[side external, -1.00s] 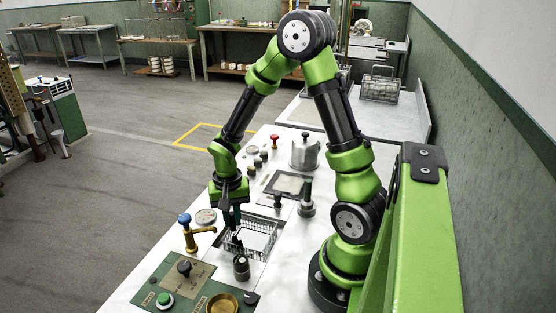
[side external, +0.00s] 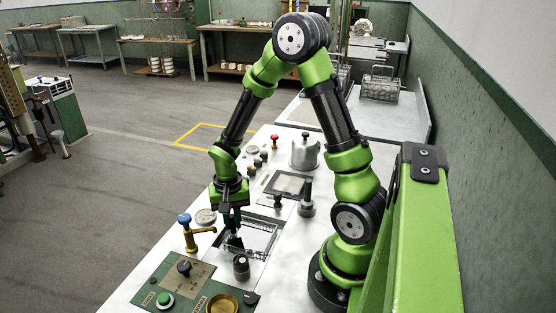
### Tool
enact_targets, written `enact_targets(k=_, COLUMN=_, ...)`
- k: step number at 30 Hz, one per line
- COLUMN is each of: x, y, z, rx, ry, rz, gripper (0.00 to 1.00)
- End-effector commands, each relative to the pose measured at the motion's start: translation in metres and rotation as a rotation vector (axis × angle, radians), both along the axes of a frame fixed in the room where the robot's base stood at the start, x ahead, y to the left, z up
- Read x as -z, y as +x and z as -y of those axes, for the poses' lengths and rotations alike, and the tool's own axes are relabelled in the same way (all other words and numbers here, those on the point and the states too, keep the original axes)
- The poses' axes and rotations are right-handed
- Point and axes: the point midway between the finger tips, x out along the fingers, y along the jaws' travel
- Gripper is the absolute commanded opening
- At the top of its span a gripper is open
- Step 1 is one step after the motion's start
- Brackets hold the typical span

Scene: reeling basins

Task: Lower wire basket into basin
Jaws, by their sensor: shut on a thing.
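The basin (side external: 264,256) is a rectangular opening sunk in the pale worktop. The wire basket (side external: 258,236) is a thin metal grid that sits low within the basin's outline; how deep it is cannot be told. My gripper (side external: 234,238) points down over the left part of the basin. It is shut on the basket's handle, which is mostly hidden behind the dark fingers.
A brass tap with a blue knob (side external: 187,226) stands close left of the basin. A dark knob (side external: 241,266) is at its front edge. A lidded metal pot (side external: 305,152) and a dark-handled post (side external: 306,199) stand behind. A green control panel (side external: 180,285) lies in front.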

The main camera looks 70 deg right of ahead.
Motion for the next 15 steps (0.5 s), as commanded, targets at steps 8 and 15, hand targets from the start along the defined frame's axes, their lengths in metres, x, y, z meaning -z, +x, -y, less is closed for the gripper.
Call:
enact_targets(k=8, x=-0.0001, y=0.0, z=-0.0001, rx=0.0, ry=0.0, rz=0.0, gripper=0.37)
enact_targets(k=15, x=-0.0001, y=0.0, z=-0.0001, rx=0.001, ry=0.0, rz=0.0, gripper=0.47)
